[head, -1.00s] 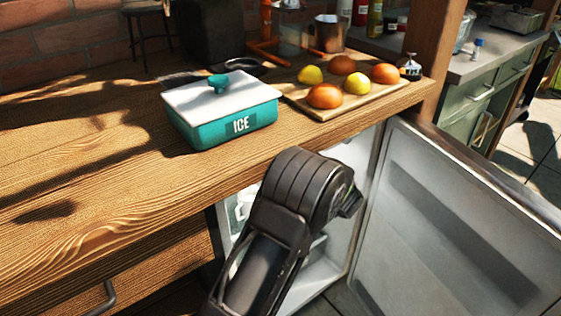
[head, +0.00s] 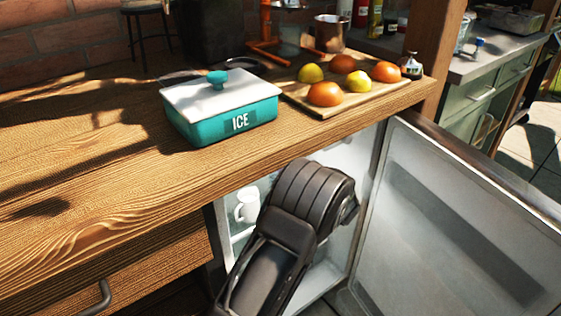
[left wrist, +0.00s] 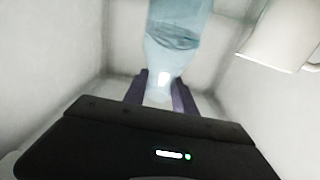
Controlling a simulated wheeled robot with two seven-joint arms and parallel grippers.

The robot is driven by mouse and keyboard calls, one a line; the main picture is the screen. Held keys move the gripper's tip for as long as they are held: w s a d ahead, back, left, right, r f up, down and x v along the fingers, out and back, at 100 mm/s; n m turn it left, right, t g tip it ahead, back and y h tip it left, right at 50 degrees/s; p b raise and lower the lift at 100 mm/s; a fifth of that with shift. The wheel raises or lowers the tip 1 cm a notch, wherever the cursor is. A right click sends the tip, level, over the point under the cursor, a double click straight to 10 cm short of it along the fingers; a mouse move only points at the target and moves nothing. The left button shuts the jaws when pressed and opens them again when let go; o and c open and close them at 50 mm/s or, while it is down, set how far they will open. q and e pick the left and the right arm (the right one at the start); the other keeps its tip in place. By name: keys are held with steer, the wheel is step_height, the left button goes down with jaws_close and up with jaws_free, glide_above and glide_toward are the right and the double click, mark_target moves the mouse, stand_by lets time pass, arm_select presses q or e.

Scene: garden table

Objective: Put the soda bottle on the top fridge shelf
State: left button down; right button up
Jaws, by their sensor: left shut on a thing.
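The soda bottle (left wrist: 178,38) is clear and pale blue with liquid inside. In the left wrist view its narrow end sits between the dark fingers of my left gripper (left wrist: 160,88), which is shut on it. In the head view my left arm reaches into the open fridge (head: 337,268) under the counter. The arm hides the gripper, the bottle and much of the interior there. I cannot tell whether the bottle touches a shelf. My right gripper is not in view.
A white jug (head: 247,206) stands inside the fridge and shows beside the bottle in the left wrist view (left wrist: 278,35). The fridge door (head: 450,240) is swung open to the right. The wooden counter (head: 90,160) above carries an ice box (head: 222,112) and a fruit board (head: 385,98).

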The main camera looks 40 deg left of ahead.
arm_select(q)
steer(key=c, duration=1)
jaws_free()
steer(key=shift+o, duration=0.2)
steer(key=shift+s+d+r, duration=0.1)
steer(key=shift+d, duration=0.4)
steer(key=p+v, duration=0.2)
steer(key=v, duration=0.9)
steer(key=shift+p, duration=0.3)
